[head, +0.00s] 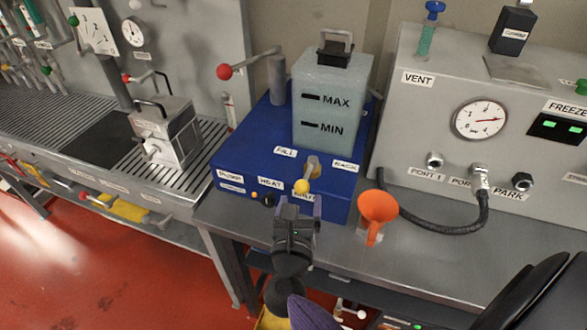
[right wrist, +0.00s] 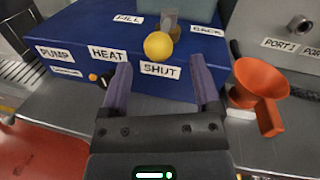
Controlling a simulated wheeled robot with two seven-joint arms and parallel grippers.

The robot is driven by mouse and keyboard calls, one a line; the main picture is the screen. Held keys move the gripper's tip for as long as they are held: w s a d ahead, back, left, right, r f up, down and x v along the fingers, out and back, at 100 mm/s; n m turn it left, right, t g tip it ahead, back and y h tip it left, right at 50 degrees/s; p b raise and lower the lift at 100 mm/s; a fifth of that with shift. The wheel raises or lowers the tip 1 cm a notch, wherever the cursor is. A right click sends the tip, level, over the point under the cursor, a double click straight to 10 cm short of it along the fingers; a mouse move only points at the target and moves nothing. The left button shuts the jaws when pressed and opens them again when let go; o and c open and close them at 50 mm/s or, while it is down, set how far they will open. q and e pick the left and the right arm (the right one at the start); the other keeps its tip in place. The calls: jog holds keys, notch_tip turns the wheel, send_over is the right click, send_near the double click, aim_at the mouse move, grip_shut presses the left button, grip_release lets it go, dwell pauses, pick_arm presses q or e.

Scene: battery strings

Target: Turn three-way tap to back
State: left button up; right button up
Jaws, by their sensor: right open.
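The three-way tap sits on the front of a blue box (head: 235,155), with a yellow ball (head: 302,186) at the end of its lever. The lever points towards the front, over the SHUT label (right wrist: 160,70). The FILL label (head: 285,152) is at its back left and the BACK label (head: 345,166) at its right. My right gripper (head: 297,202) is open and empty in front of the tap. In the right wrist view the ball (right wrist: 158,46) shows just beyond the gap between the fingertips (right wrist: 158,66), apart from both. My left gripper is out of view.
An orange funnel (head: 376,208) stands right of the box, close to my right gripper. A black hose (head: 440,226) lies behind it. A translucent tank (head: 330,105) stands on the box. A red-knobbed lever (head: 224,72) rises at back left.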

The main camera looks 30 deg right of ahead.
aim_at(307, 176)
jog(key=x, duration=0.6)
jog(key=shift+w+d, duration=0.15)
jog(key=shift+w, duration=0.15)
grip_shut()
dwell(0.6)
dwell(0.4)
